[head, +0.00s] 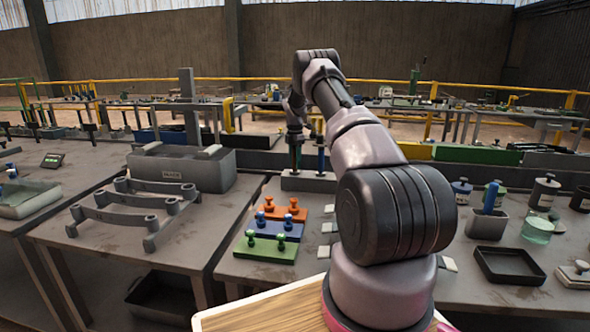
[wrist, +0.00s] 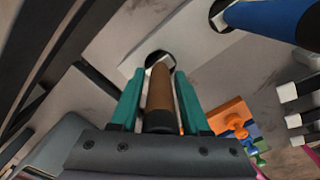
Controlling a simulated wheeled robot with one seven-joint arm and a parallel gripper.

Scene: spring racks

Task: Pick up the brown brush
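The brown brush (wrist: 159,95) stands in a hole of a light grey holder block (wrist: 115,50), which also shows in the head view (head: 308,183). My gripper (wrist: 160,72) is above the block, with one teal finger on each side of the brown handle. Narrow gaps seem to show between the fingers and the handle, so the gripper looks open around it. In the head view my gripper (head: 295,140) is small at the block, and the brush is mostly hidden there.
A blue-handled tool (head: 320,157) stands in the neighbouring hole, close on the right. Orange, blue and green knobbed blocks (head: 273,227) lie in front of the holder. A grey bin (head: 180,170) is to the left. Jars and a black tray (head: 508,266) are at right.

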